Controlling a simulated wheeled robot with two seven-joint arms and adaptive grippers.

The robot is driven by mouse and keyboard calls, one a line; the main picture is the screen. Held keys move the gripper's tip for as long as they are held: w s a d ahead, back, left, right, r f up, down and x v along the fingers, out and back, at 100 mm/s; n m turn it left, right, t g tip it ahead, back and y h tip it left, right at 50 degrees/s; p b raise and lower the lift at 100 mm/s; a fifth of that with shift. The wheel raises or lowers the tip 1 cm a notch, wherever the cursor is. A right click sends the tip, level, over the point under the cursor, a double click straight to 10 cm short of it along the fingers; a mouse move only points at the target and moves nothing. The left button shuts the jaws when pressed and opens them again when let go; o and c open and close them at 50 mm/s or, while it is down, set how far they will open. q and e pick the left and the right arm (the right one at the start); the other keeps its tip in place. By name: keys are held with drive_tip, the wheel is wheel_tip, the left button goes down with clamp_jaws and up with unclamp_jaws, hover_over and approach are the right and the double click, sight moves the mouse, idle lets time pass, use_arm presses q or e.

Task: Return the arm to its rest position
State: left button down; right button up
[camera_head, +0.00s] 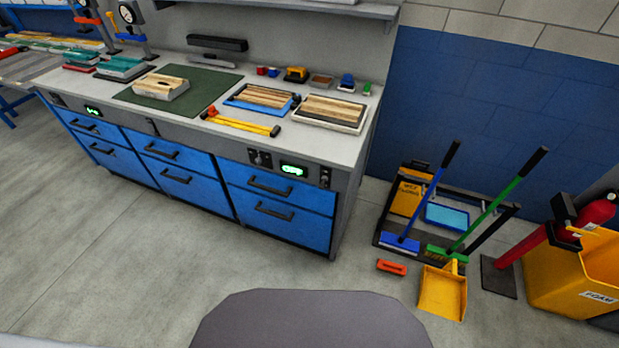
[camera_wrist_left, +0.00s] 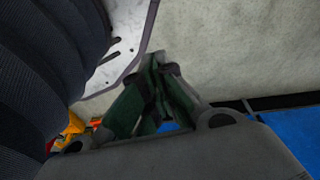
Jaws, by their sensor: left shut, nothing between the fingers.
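My left gripper (camera_wrist_left: 158,64) shows in the left wrist view. Its green-padded fingers come together at the tips, and it is shut with nothing held. No work object is near the fingertips. Behind them is pale grey surface. Neither of my arms shows in the head view, and my right gripper is in no view. A dark ribbed part of my own arm fills the left side of the wrist view.
The workbench (camera_head: 222,139) with blue drawers runs along the back left and holds a green mat (camera_head: 215,87), wooden panels and tools. Brooms (camera_head: 510,185), a yellow dustpan (camera_head: 442,292) and a yellow bin (camera_head: 570,285) stand at right. The floor in front is mostly clear.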

use_arm(q)
drive_tip(key=s+a+r+p, duration=0.2)
drive_tip(key=s+p, duration=0.5)
drive_tip(key=s+a+r+g+p, duration=0.1)
drive_tip(key=s+a+r+p, duration=0.2)
drive_tip(key=s+p, duration=0.4)
drive_tip(key=shift+y, duration=0.4)
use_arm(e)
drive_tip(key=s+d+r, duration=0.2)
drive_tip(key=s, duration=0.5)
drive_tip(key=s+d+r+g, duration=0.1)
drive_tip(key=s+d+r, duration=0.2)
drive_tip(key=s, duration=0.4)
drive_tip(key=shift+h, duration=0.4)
